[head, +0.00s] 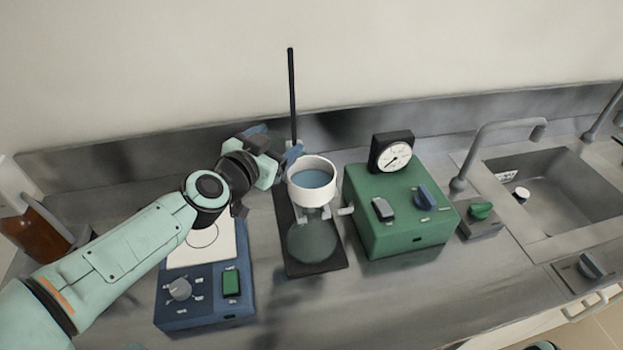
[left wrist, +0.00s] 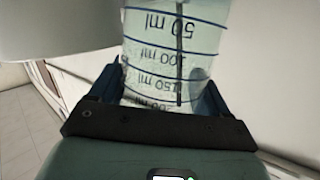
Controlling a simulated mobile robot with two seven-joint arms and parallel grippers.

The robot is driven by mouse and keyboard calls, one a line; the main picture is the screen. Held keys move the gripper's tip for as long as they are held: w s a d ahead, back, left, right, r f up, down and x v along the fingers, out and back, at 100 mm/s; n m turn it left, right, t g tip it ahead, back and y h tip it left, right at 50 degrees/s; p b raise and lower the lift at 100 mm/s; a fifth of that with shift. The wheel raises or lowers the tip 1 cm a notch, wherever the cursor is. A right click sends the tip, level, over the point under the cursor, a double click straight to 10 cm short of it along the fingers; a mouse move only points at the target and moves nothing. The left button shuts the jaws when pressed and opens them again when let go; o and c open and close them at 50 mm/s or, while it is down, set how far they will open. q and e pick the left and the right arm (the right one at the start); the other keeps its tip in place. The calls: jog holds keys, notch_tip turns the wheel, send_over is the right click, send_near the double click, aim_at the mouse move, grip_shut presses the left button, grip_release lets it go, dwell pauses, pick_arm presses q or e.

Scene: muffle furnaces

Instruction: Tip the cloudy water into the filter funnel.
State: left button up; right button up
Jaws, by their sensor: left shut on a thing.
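The white filter funnel (head: 329,183) stands upright on the glass flask (head: 312,243), and blue-grey liquid shows inside it. My left gripper (head: 292,157) is just left of and behind the funnel. It is shut on a clear graduated beaker (left wrist: 165,80), seen close up in the left wrist view between the blue fingers. The beaker's markings read upside down there, and its tilt is hard to tell. How much liquid it holds is unclear. A white rounded wall, probably the funnel (left wrist: 60,25), fills the upper left of that view. The head view mostly hides the beaker behind the gripper.
The flask stands on a dark stand base (head: 318,268) with an upright rod (head: 291,90). A green pump box (head: 400,225) with a gauge (head: 391,155) is close right. A blue stirrer (head: 205,300) lies below my left arm. A sink (head: 560,190) is far right.

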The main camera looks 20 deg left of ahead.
pick_arm(q)
jog(key=shift+a+f+n+b, duration=0.25)
jog(key=shift+n+b, duration=0.15)
jog(key=shift+b, duration=0.35)
jog(key=shift+r, duration=0.1)
jog(key=shift+a+f+n+h+b, duration=0.15)
jog(key=shift+f+n+h+b, duration=0.2)
jog(key=shift+b, duration=0.6)
jog(key=shift+a+r+n+b, duration=0.1)
jog(key=shift+n+b, duration=0.25)
jog(key=shift+b, duration=0.15)
jog(key=shift+r, duration=0.15)
